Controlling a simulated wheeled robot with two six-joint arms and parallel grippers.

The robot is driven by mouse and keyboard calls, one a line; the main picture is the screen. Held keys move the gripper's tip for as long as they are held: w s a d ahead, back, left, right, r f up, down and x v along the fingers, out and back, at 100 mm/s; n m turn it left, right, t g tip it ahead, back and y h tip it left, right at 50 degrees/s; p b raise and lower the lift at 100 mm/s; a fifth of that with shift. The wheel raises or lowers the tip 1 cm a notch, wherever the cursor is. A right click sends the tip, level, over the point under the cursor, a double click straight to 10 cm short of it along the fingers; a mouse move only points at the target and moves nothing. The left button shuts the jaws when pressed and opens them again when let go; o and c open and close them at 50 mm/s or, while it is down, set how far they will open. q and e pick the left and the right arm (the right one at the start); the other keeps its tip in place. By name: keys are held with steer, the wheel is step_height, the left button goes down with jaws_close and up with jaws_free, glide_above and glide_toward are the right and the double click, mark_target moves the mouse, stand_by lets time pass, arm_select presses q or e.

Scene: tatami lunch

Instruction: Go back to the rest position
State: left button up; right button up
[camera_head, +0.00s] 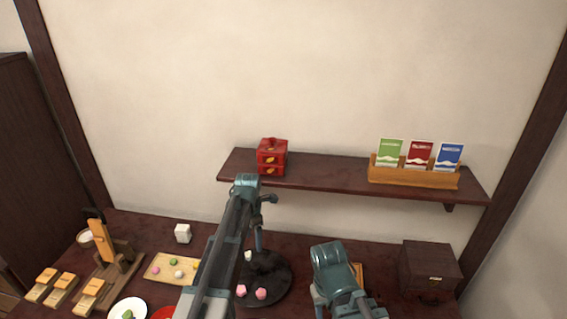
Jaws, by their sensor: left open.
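My right arm shows only as a bent link (335,270) low in the middle, over the table. The right gripper is hidden or out of the picture.
A red stacked box (271,156) and a wooden holder (413,176) with three packets stand on the shelf. On the dark table are a round black tray (277,285) with pink sweets, a tan board (164,268), a white cube (182,233) and a dark chest (430,270).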

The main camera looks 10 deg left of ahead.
arm_select(q)
steer(key=s+d+m, duration=0.6)
steer(key=s+m, duration=0.5)
steer(key=m, duration=0.4)
steer(key=s+d+m+y, duration=0.1)
steer(key=s+d+m, duration=0.5)
steer(key=s+m, duration=0.6)
steer(key=shift+s+d+m, duration=0.3)
steer(key=shift+d+m, duration=0.1)
steer(key=shift+m, duration=1.3)
steer(key=shift+r, duration=0.1)
